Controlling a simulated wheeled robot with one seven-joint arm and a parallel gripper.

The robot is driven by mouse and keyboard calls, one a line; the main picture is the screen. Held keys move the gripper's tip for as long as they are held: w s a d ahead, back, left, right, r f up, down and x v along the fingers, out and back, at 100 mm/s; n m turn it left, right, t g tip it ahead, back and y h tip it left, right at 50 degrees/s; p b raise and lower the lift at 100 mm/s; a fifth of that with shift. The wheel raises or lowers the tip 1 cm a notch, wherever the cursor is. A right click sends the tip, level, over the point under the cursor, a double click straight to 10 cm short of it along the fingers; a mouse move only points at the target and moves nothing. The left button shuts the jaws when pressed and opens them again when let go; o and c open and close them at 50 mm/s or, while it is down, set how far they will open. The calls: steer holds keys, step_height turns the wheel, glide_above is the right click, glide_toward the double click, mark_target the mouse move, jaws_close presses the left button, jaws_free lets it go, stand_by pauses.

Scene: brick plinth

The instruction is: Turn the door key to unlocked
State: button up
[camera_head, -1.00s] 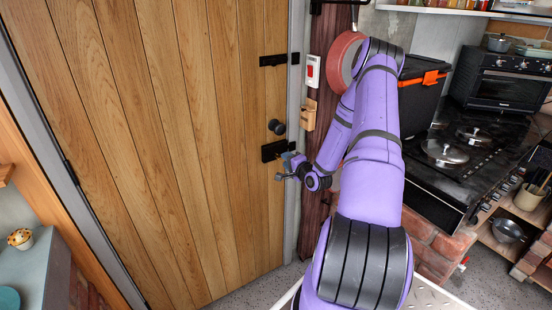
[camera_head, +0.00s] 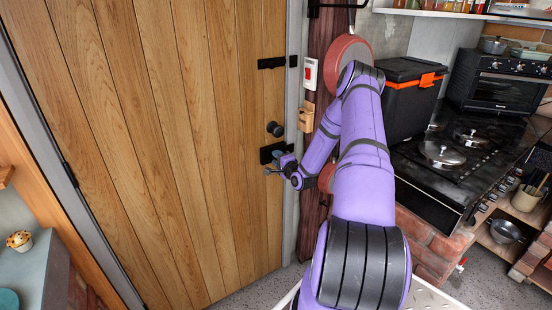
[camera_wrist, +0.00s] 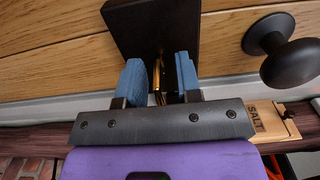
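The wooden door (camera_head: 170,140) fills the left of the head view. A black lock box (camera_head: 268,153) sits on it below the round dark knob (camera_head: 275,129). In the wrist view the lock box (camera_wrist: 150,25) is straight ahead, with a brass key (camera_wrist: 158,82) sticking out of it. My gripper (camera_wrist: 161,78) has its blue fingertips apart, one on each side of the key, with gaps visible. In the head view my gripper (camera_head: 277,167) is at the lock, and the key cannot be made out there. The key's turn angle is hard to tell.
The knob (camera_wrist: 290,63) is close on the right in the wrist view. A wooden salt box (camera_head: 306,116) and a red-and-white switch (camera_head: 310,74) are on the post. A red pan (camera_head: 346,52) hangs there. A black stove (camera_head: 440,160) stands to the right.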

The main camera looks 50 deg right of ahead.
steer(key=shift+w+d, duration=0.1)
steer(key=shift+w, duration=0.4)
jaws_close()
